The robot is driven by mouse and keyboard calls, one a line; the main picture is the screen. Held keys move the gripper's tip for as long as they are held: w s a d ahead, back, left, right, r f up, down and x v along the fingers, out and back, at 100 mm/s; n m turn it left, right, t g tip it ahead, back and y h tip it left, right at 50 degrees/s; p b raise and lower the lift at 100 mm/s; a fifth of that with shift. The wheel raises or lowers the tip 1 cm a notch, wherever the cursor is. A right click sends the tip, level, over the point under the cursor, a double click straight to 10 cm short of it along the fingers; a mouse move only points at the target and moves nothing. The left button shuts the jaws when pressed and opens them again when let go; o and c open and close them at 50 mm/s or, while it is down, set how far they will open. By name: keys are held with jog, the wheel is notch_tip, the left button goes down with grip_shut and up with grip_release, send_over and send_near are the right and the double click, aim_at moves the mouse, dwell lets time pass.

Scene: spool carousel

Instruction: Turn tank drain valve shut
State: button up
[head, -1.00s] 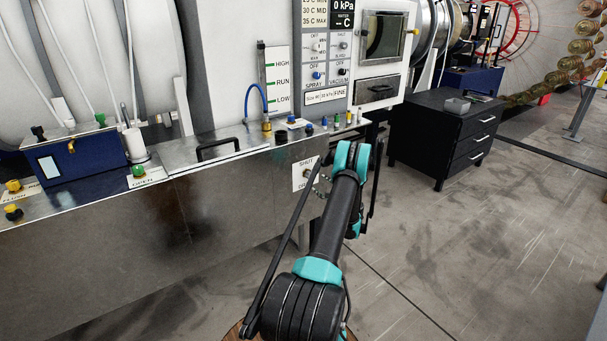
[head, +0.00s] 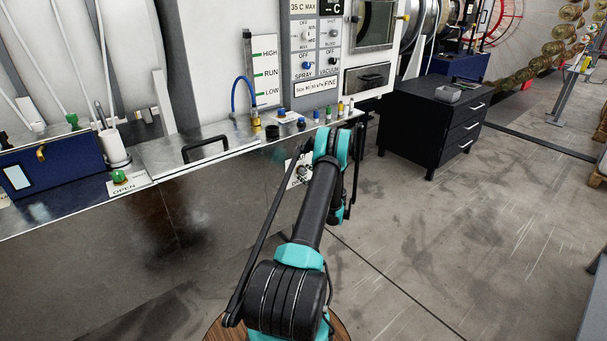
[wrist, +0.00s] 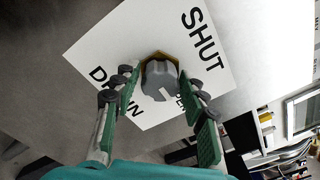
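The drain valve knob (wrist: 160,80) is grey and round with a pale mark on its lower edge, on a brass hexagonal base. It sits on a white label plate (wrist: 205,65) reading SHUT, DRAIN and a partly hidden word that looks like OPEN. My gripper (wrist: 157,86) is open, with one finger on each side of the knob; contact cannot be told. In the head view the plate (head: 291,172) shows on the tank's metal front, partly covered by my arm. My gripper is hidden there.
The metal counter (head: 165,165) carries a blue box (head: 60,165), a black handle (head: 206,150) and a green knob (head: 119,176) labelled OPEN. A black drawer cabinet (head: 415,120) stands to the right. The floor at right is mostly clear.

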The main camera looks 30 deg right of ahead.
jog(key=c, duration=0.7)
jog(key=shift+n, duration=0.3)
jog(key=n, duration=1.2)
jog(key=shift+s+f, duration=0.1)
jog(key=n, duration=0.5)
jog(key=shift+n+y, duration=0.3)
jog(key=shift+n, duration=0.1)
jog(key=shift+d, duration=0.1)
jog(key=o, duration=1.2)
jog(key=shift+c, duration=0.2)
